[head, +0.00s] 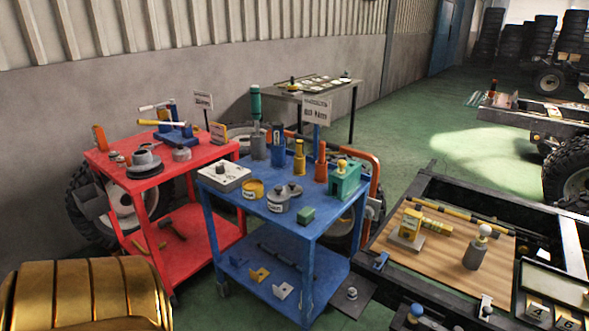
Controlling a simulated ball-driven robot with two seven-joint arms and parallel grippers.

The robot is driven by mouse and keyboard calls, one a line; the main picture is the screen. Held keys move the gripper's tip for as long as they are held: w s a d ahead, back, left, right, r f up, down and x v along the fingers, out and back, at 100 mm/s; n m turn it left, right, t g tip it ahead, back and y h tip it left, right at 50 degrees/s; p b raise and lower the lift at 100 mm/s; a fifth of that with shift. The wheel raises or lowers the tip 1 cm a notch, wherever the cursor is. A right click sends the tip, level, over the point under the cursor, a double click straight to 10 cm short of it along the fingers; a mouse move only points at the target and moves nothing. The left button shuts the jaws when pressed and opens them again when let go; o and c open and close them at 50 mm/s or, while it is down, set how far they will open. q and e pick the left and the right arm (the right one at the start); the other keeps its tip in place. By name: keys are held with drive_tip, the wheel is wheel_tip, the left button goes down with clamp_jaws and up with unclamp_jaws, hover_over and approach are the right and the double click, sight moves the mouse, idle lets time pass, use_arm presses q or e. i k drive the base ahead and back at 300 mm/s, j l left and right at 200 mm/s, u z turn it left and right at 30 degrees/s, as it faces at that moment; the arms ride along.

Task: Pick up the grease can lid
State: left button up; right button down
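Two short cans stand on the top of the blue cart (230,199). One is a yellow-banded can (253,191); the other is a dark grey can (278,203) with a pale label. A grey round piece with a small knob (294,189) is just behind and right of the grey can and looks like a lid. I cannot tell whether it touches the can. The labels are too small to read, so I cannot tell which can is the grease can. Neither of my grippers is in view.
A white box (223,177), a green block (306,215), a teal holder (344,181) and several upright bottles crowd the blue cart. A red cart (115,182) stands left. A dark chassis frame with a wooden board (450,255) is at right. Green floor (400,140) is clear behind.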

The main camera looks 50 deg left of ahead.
sight(296, 190)
drive_tip(key=u, duration=2)
